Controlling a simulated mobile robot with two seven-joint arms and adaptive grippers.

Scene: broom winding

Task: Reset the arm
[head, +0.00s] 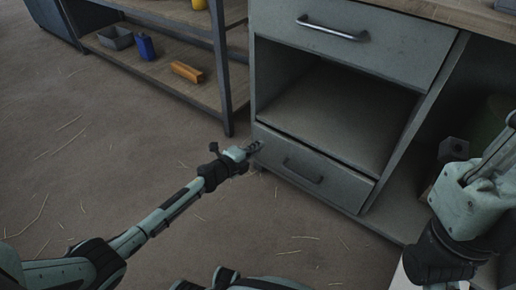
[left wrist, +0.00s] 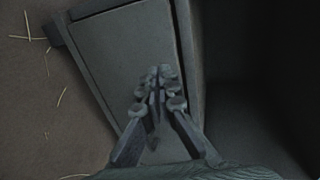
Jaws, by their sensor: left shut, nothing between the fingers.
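My left arm reaches in from the left in the head view. My left gripper (head: 254,147) is shut and empty, close to the left front corner of the grey cabinet's lower drawer (head: 340,187). In the left wrist view the shut fingers (left wrist: 158,78) lie in front of a grey cabinet panel (left wrist: 125,55); I cannot tell whether they touch it. My right arm (head: 465,205) is at the right edge of the head view. Its fingertips are not clearly seen.
The cabinet has an upper drawer (head: 350,40) with a metal handle and an open compartment (head: 335,110) below it. A shelf rack (head: 205,92) at the upper left holds a grey bin (head: 115,38), a blue container (head: 146,47) and an orange block (head: 187,72). The floor (head: 80,150) has scattered straw and is otherwise clear.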

